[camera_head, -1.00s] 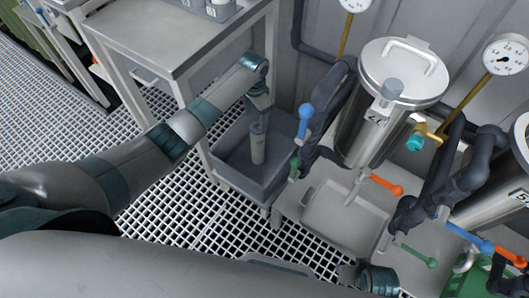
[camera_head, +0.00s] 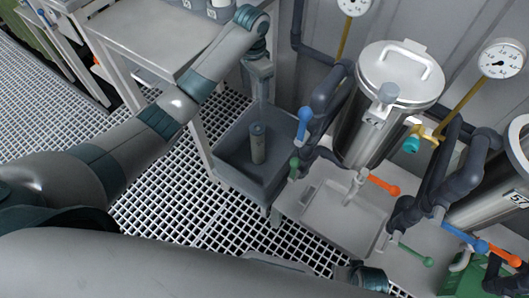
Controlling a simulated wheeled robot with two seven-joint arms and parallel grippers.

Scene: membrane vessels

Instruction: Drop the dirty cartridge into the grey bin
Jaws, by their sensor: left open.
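The dirty cartridge (camera_head: 257,146), a grey cylinder with a darker top, stands roughly upright inside the grey bin (camera_head: 229,172). The bin is an open-topped box on the floor grating beside the table's leg. My left gripper (camera_head: 264,98) points down above the cartridge. It is open and apart from the cartridge, with a small gap between them. My right arm shows at the bottom of the view, but I cannot make out its gripper's fingers.
A steel table (camera_head: 160,30) stands behind and left of the bin. A lidded steel vessel (camera_head: 380,110) with pipes and a blue-handled valve (camera_head: 304,122) is close on the right. A pale drip tray (camera_head: 335,215) lies below the vessel.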

